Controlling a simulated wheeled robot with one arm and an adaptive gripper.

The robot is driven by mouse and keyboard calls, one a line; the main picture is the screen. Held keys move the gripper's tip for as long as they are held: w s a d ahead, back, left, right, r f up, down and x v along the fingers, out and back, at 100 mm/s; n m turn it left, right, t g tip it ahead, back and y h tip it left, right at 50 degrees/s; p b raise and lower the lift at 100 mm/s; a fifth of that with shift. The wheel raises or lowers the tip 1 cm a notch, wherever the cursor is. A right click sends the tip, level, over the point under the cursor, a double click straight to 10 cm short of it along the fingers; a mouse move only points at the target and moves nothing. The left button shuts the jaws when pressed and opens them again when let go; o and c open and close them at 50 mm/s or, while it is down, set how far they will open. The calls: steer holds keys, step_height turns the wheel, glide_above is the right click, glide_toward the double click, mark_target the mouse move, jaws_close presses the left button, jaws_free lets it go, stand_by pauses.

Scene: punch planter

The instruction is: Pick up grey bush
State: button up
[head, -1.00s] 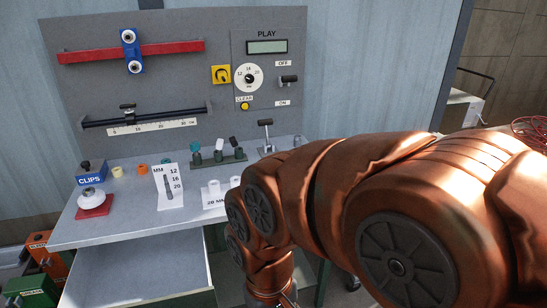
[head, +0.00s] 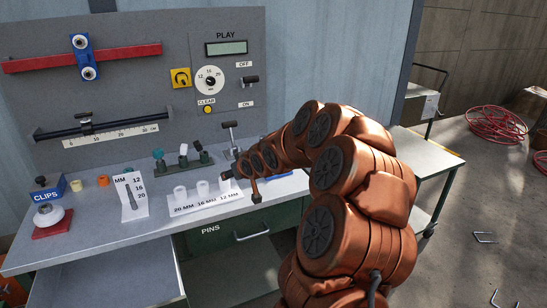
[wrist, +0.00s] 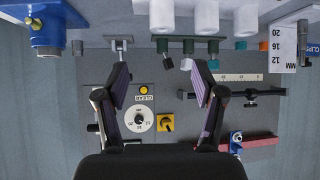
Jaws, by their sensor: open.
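No separate grey bush can be told apart for certain. A pale grey piece (head: 183,149) sits tilted on the green rack (head: 187,166), with a dark piece (head: 197,146) beside it. In the wrist view, the pale piece (wrist: 186,64) and the dark piece (wrist: 168,63) show upside down, between and beyond my fingers.
White cylinders (head: 202,187) stand on a plate marked 20, 16 and 12 mm. A lever (head: 231,137) stands right of the rack. The panel (head: 140,100) rises behind. A size card (head: 130,196) and a blue clips box (head: 48,190) are at left. An open drawer (head: 110,278) juts forward.

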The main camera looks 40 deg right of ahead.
steer(key=shift+w+d+f+m+t+h+p, duration=0.25)
steer(key=shift+w+d+f+t+h, duration=0.4)
steer(key=shift+d, duration=3.1)
steer(key=shift+w+d+f+m+t+h+p, duration=0.3)
steer(key=shift+d+f+t, duration=0.5)
steer(key=shift+d, duration=3)
steer(key=shift+w+d+f+m+t+h+p, duration=0.2)
steer(key=shift+w+d+f+t+h, duration=0.55)
steer(key=shift+d, duration=3)
steer(key=shift+w+d+f+y+p, duration=0.15)
steer(key=shift+w+d+p, duration=0.1)
steer(key=shift+w, duration=0.45)
steer(key=shift+w+d+f+y+p, duration=0.15)
steer(key=shift+w+d+p, duration=0.1)
steer(key=shift+w, duration=0.45)
jaws_close()
